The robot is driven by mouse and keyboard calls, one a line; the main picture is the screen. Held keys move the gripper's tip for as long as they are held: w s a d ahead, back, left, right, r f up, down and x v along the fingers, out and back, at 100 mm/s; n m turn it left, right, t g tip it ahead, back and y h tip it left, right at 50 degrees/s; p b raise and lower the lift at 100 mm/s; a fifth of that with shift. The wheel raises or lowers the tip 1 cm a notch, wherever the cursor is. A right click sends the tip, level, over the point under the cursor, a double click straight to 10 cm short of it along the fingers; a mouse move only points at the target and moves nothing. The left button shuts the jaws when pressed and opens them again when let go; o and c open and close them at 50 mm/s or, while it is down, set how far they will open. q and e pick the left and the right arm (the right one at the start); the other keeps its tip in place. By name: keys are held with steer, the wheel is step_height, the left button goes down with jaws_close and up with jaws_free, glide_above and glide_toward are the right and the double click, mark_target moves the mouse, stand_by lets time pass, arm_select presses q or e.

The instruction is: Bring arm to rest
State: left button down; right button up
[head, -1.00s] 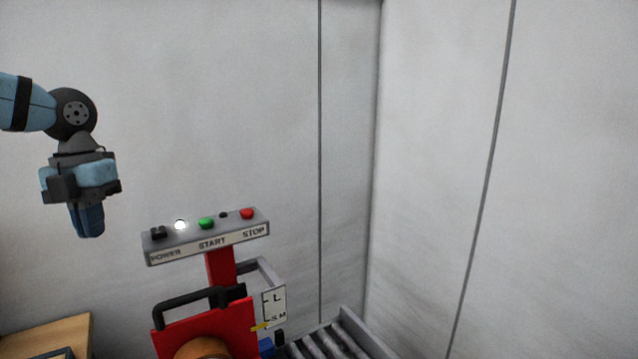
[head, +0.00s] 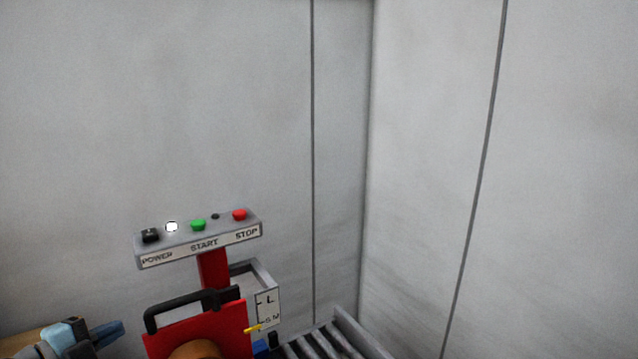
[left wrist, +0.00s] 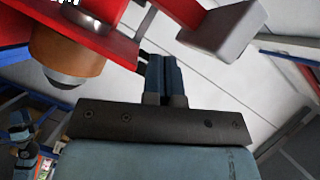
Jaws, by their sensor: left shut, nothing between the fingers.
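My left gripper (head: 108,331) is at the lower left of the head view, left of the red label rewinder (head: 225,330). Its fingers point right and are shut with nothing between them. In the left wrist view the closed blue fingers (left wrist: 164,75) show in the middle, with the red machine body (left wrist: 100,30) and its brown roll (left wrist: 68,62) at the upper left. The control panel (head: 198,238) carries a black POWER switch, a lit white lamp, a green START button and a red STOP button.
A roller conveyor (head: 325,345) runs at the bottom, right of the machine. A black handle (head: 190,303) tops the red body, with an L/S M scale plate (head: 267,308) beside it. Pale walls stand behind.

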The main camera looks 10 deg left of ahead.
arm_select(q)
steer(key=s+d+f+n+g+y, duration=0.2)
steer(key=s+f+n, duration=0.3)
steer(key=s+d+f+n+g+y, duration=0.3)
steer(key=s+f+n, duration=0.1)
steer(key=s+f, duration=0.1)
steer(key=s+d+f+n+g+y, duration=0.2)
steer(key=s+d+f+n+y, duration=0.1)
steer(key=s+f+n, duration=0.2)
steer(key=shift+s+d+f+n, duration=0.15)
steer(key=shift+s+f+n, duration=0.25)
steer(key=shift+f, duration=0.5)
steer(key=s+d+f+n+g+h, duration=0.1)
steer(key=s+d+g+h, duration=0.1)
steer(key=s+d+g, duration=0.4)
steer(key=w+d+f+t+h+p, duration=0.2)
steer(key=w+d+f+t+p, duration=0.3)
steer(key=d+f+t, duration=0.3)
steer(key=shift+d+f+m+t+h, duration=0.15)
steer(key=shift+d+m+t+h, duration=0.1)
steer(key=shift+m+t+h, duration=0.2)
steer(key=shift+a, duration=0.1)
